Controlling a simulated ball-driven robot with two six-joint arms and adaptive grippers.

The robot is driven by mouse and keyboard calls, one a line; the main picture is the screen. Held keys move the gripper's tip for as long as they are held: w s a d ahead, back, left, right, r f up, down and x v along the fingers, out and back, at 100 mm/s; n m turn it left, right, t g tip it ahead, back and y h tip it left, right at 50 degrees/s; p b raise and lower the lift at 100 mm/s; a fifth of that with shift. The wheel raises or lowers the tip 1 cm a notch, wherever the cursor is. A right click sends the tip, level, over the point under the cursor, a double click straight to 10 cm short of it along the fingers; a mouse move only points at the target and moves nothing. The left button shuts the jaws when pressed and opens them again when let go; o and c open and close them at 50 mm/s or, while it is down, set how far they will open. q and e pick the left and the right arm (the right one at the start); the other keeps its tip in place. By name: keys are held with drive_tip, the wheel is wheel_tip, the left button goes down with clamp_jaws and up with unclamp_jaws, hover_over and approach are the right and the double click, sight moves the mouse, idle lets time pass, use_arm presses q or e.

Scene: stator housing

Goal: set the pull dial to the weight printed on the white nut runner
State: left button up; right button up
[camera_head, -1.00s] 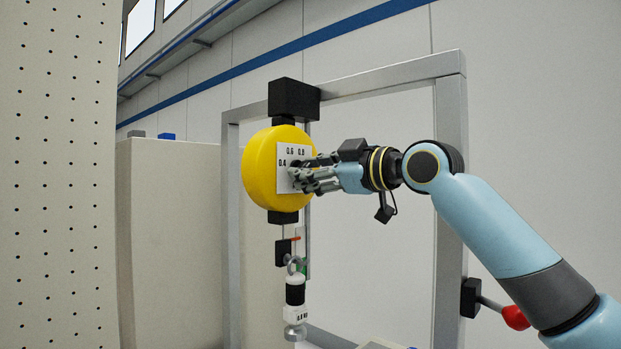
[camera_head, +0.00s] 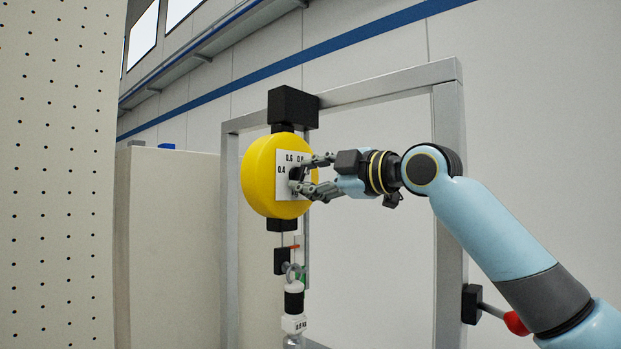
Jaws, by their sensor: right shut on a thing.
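A round yellow housing (camera_head: 262,178) hangs from a black block on the grey frame. Its white dial plate (camera_head: 286,206) shows 0.4, 0.6 and a partly covered 0.8. A black dial knob (camera_head: 295,175) is at the plate's middle. My right gripper (camera_head: 305,176) comes from the right and is shut on the knob, one finger above and one below. The fingers hide the plate's right side, and I cannot tell where the knob points. The white nut runner (camera_head: 293,324) hangs below; its small label seems to read 0.8 KG. My left gripper is not in view.
A grey metal frame (camera_head: 447,130) surrounds the housing. A perforated panel (camera_head: 60,180) fills the left side, with a pale cabinet (camera_head: 170,240) behind it. A red-ended lever (camera_head: 515,322) on a black block sits low right, close to my right arm.

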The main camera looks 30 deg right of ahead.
drive_tip(key=shift+f, duration=0.1)
drive_tip(key=o, duration=1.1)
drive_tip(key=shift+o, duration=0.2)
